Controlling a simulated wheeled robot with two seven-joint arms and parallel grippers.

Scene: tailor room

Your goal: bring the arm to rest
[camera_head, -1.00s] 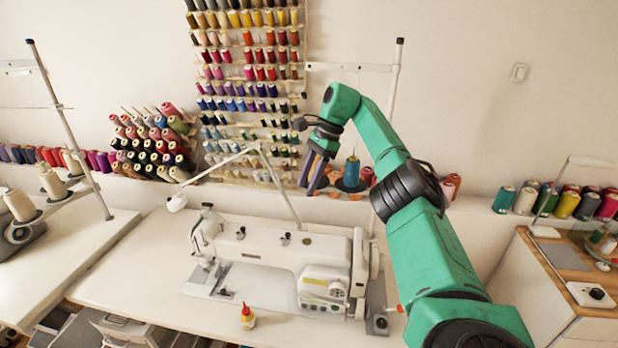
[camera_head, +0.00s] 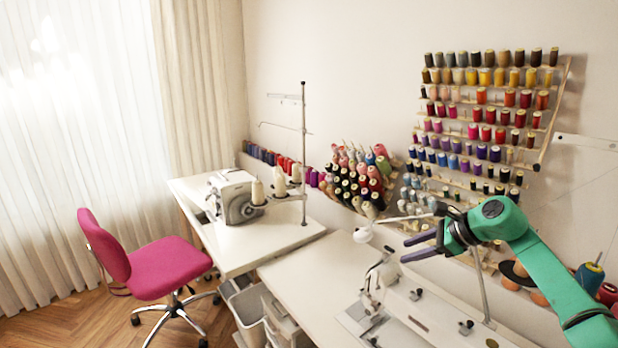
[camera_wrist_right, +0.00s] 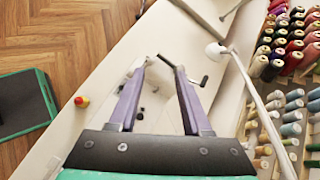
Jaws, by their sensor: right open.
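My right arm (camera_head: 550,275) is green and comes in from the right edge in the head view. My right gripper (camera_head: 408,248) points left, in front of the thread rack and above the sewing table. In the right wrist view, its two purple fingers (camera_wrist_right: 160,68) stand apart with nothing between them. A white sewing machine (camera_head: 440,312) is below the arm, partly cut off by the lower frame edge. My left gripper is in no view.
A white lamp (camera_head: 363,235) with a jointed arm stands close to the gripper. A thread rack (camera_head: 556,118) hangs on the wall behind. A second machine (camera_head: 235,196) is on the left table. A pink chair (camera_head: 160,268) stands on open floor.

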